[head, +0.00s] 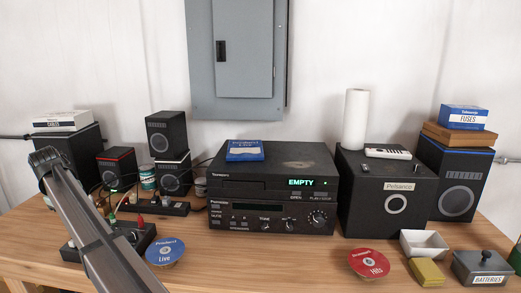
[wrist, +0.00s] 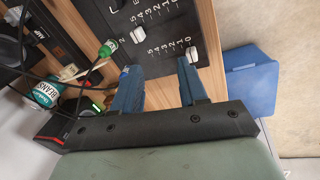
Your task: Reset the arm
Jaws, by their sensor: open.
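My arm (head: 88,225) rises from the bottom edge at the left of the head view, with its bent joint in front of the left speakers. The gripper itself cannot be made out there. In the wrist view my gripper (wrist: 157,70) shows two blue fingers standing apart, with nothing held between them. Beyond the fingertips are the wooden surface and a black panel (wrist: 155,35) with white sliders and numbers. I cannot tell how far the fingertips are from that panel.
A wooden table (head: 215,265) carries a stereo (head: 270,217) reading EMPTY, several speakers, a blue Live disc (head: 165,251), a red Hits disc (head: 368,263) and a batteries box (head: 484,268). Cables and a beans can (wrist: 47,90) lie left of my fingers. The table's front middle is clear.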

